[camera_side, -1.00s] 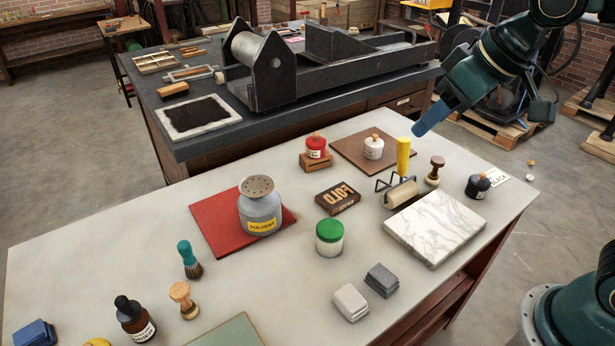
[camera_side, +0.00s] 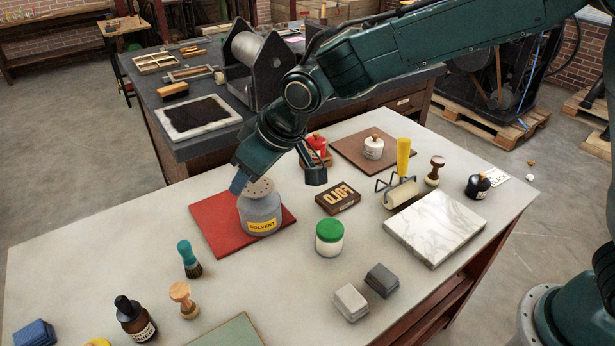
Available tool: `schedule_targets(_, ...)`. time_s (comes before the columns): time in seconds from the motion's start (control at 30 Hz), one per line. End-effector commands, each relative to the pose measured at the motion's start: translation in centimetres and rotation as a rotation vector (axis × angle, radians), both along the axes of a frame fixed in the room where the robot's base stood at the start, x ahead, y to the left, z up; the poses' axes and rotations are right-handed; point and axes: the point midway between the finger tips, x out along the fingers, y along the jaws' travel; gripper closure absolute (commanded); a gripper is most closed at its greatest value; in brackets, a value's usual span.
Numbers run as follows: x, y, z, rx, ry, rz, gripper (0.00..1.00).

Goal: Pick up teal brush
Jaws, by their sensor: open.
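The teal brush (camera_side: 188,258) stands upright on the pale table at the left, teal handle up and dark bristles down. Nothing touches it. My gripper (camera_side: 277,182) is open and empty, above and behind the solvent can, up and to the right of the brush. One blue-grey finger overlaps the can's top in the picture; I cannot tell whether it touches.
The grey solvent can (camera_side: 262,212) stands on a red mat (camera_side: 213,222), between my gripper and the brush in the picture.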

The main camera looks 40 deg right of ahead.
Motion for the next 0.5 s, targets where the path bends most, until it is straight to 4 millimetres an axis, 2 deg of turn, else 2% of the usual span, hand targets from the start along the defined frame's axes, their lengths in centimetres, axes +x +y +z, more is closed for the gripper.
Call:
schedule_targets(0.03, 0.3, 1.6, -1.3, -0.001, 0.002, 0.02, 0.52)
schedule_targets(0.2, 0.9, 6.0, -4.9, 0.001, -0.005, 0.069, 0.52)
schedule_targets(0.33, 1.0, 8.3, -7.0, 0.003, -0.01, 0.095, 0.52)
schedule_targets(0.5, 1.0, 9.8, -8.3, 0.005, -0.015, 0.112, 0.52)
